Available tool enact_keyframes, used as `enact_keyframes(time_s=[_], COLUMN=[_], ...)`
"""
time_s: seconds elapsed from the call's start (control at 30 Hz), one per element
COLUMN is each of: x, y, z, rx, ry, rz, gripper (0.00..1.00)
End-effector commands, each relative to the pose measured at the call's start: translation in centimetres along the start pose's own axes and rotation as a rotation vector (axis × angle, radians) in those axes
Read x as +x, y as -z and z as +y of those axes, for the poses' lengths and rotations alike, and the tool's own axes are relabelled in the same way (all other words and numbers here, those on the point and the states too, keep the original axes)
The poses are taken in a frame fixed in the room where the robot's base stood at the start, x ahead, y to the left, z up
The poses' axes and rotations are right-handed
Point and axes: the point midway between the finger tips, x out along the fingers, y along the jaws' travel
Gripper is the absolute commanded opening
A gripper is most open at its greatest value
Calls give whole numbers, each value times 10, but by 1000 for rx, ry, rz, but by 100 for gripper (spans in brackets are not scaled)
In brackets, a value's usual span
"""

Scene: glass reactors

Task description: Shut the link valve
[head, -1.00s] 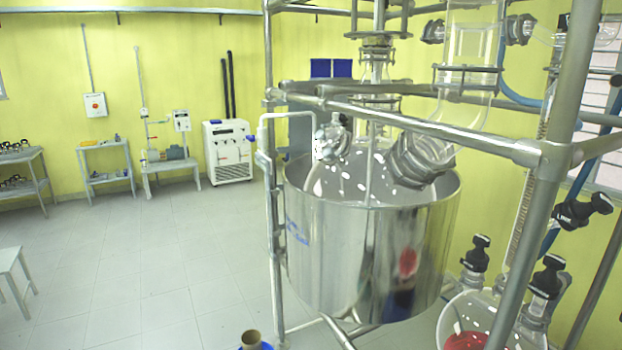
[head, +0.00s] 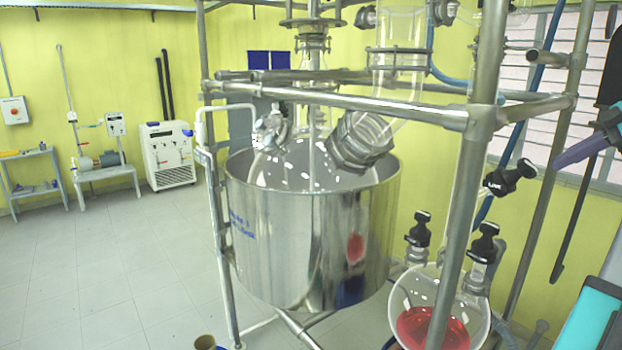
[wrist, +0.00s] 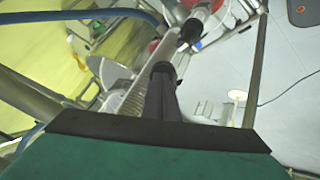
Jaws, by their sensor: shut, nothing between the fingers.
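A black-handled valve (head: 510,178) with small white lettering sits on the right side of the glass rig, in front of the window; I take it for the link valve. Its lettering is too small to read surely. In the wrist view my shut fingers (wrist: 162,70) point up the picture. A black handle (wrist: 188,35) shows beyond the tip; I cannot tell which valve it is.
A round flask with red liquid (head: 436,310) stands below, with two black-capped valves (head: 420,230) (head: 484,244) on it. Metal frame posts (head: 468,190) surround the large steel vessel (head: 310,240).

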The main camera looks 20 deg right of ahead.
Motion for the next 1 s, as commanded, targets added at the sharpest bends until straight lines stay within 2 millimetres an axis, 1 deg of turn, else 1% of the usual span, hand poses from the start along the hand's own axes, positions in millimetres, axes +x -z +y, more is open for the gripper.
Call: enact_keyframes(time_s=[0.03,0.1,0.4,0.6,1.0], x=[8,14,36,40,40], y=[-2,-2,0,0,0], z=[-1,-1,-1,0,0], rx=[-1,-1,0,0,0], ry=[0,1,1,0,0], rz=[0,0,0,0,0], gripper=[0,0,0,0,0])
